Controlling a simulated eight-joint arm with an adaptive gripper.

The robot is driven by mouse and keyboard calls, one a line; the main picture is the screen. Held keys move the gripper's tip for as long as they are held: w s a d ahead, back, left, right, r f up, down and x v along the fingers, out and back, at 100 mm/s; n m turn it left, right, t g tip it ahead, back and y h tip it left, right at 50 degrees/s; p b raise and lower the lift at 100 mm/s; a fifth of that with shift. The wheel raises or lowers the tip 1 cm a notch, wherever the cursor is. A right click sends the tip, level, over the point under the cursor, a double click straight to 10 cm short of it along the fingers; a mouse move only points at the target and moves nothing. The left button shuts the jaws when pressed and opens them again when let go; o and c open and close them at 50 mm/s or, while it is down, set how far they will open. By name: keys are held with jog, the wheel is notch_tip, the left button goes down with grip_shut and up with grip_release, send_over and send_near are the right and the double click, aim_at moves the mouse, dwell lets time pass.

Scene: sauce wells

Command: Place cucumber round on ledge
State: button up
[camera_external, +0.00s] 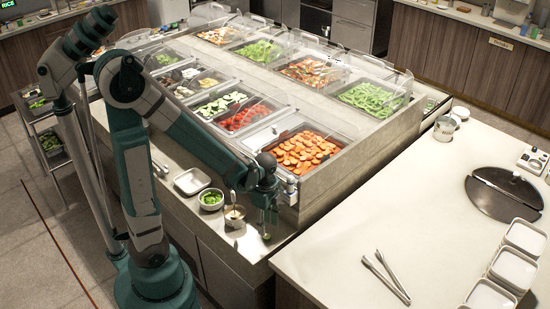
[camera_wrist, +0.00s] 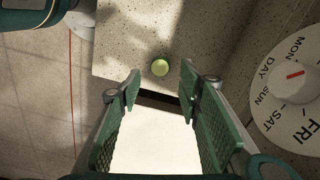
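A pale green cucumber round (camera_wrist: 160,67) lies on the speckled grey ledge (camera_wrist: 125,45) near its edge in the wrist view. In the external view the round shows as a small green spot (camera_external: 267,237) on the ledge (camera_external: 252,248), just below my gripper (camera_external: 268,222). In the wrist view my gripper (camera_wrist: 160,88) has its two green fingers spread wide, with nothing held between them. The round is beyond the fingertips, roughly centred between them, and looks apart from both.
A bowl of green pieces (camera_external: 211,200), a cup with a utensil (camera_external: 235,217) and a metal tray (camera_external: 191,181) stand left of my gripper. A food bar (camera_external: 335,165) rises behind. A white counter (camera_external: 340,240) with tongs (camera_external: 387,277) lies right. A day dial (camera_wrist: 293,80) is close at right.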

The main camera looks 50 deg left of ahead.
notch_tip(320, 180, up, 6)
jog(key=p, duration=0.1)
jog(key=shift+r, duration=0.2)
dwell(0.6)
jog(key=shift+a+r, duration=0.1)
notch_tip(320, 180, up, 8)
jog(key=n+t, duration=0.3)
jog(key=n, duration=0.4)
send_over(266, 236)
jog(key=a, duration=0.3)
jog(key=s+a+r+n+t, duration=0.4)
jog(key=r+n, duration=0.4)
jog(key=shift+a+r, duration=0.2)
jog(key=shift+a, duration=0.1)
